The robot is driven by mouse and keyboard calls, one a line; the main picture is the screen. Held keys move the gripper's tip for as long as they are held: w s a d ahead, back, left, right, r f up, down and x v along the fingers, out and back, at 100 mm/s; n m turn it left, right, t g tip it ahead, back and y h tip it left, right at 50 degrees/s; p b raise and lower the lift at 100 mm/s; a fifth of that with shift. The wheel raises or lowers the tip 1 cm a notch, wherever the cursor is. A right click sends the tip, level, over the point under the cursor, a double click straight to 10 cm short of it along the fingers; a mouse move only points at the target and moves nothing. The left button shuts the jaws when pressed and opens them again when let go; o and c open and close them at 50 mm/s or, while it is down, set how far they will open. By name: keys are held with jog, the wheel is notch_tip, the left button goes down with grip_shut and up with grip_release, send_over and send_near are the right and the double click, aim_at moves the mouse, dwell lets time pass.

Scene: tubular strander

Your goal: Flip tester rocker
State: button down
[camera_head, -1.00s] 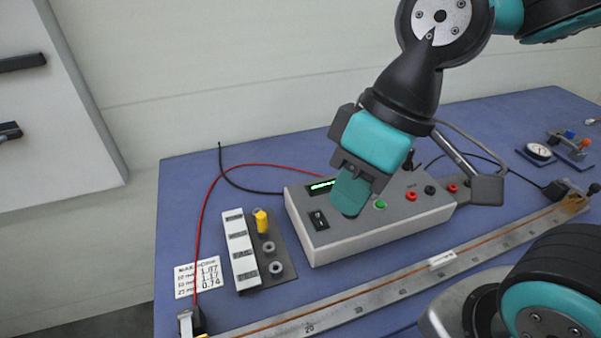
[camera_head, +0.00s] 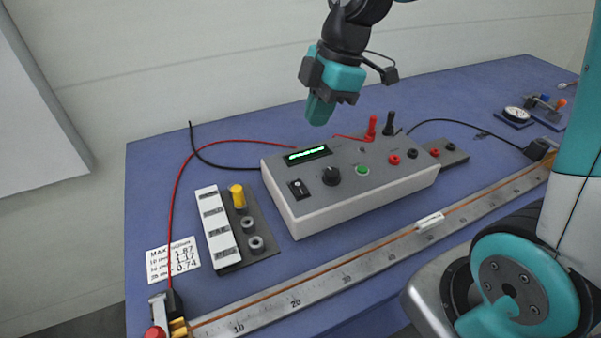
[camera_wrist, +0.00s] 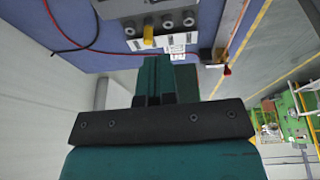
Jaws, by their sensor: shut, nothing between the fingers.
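The tester (camera_head: 345,190) is a light grey box with a lit green display (camera_head: 307,154), a black knob (camera_head: 331,176) and a green button (camera_head: 362,171). Its black rocker (camera_head: 299,189) with a pale mark sits at the left end of the top face. My gripper (camera_head: 318,110) is shut and empty, raised above and behind the tester's display end, apart from the rocker. In the wrist view its teal fingers (camera_wrist: 158,80) are together. The tester and rocker are not clearly seen there.
Red and black plugs (camera_head: 371,128) stand at the tester's back. A holder with a yellow-topped piece (camera_head: 237,196) and a label card (camera_head: 173,260) lie left. A long ruler bar (camera_head: 345,272) crosses the front. Red and black cables loop behind.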

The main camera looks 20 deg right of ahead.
aim_at(295, 185)
jog(key=x, duration=0.4)
jog(key=p+x, duration=0.1)
jog(key=x, duration=0.7)
jog(key=shift+w+d+f, duration=0.1)
jog(key=shift+d+f, duration=0.2)
jog(key=shift+f, duration=0.1)
jog(key=shift+w+f+p, duration=0.1)
jog(key=shift+f+p, duration=0.2)
jog(key=shift+f, duration=0.3)
